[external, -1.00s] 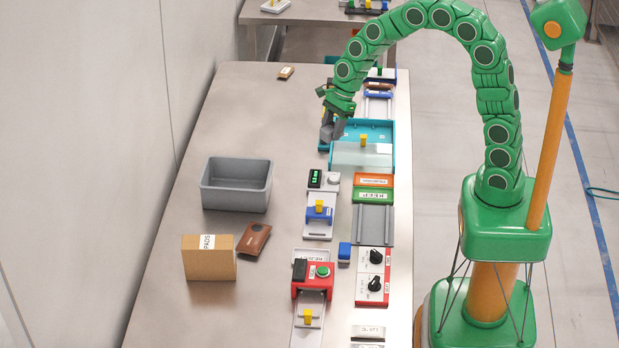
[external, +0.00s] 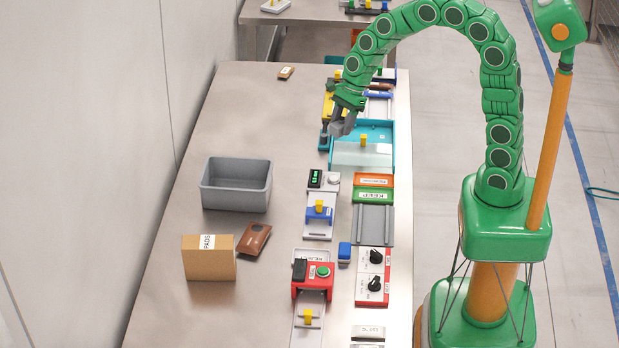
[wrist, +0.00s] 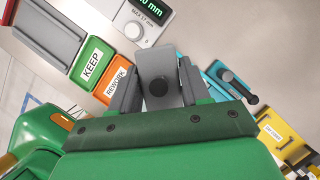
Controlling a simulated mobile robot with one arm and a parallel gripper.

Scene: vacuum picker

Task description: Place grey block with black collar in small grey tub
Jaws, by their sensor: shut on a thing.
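My gripper (wrist: 158,92) is shut on a grey block (wrist: 154,66) with a round black part, which I take to be the black collar. The block sticks out past both fingers in the wrist view. In the external view my gripper (external: 343,124) is over the left end of the teal tray (external: 382,160), and the block is too small to make out. A grey tub (external: 236,198) stands on the left half of the table, well to the left of and nearer than my gripper. It looks empty, though its near wall hides part of the floor.
A cardboard box (external: 208,262) and a brown item (external: 254,238) lie in front of the tub. A row of devices, with a display unit (external: 322,181) and a KEEP plate (external: 373,195), runs along the right side. Bare table lies between tub and teal tray.

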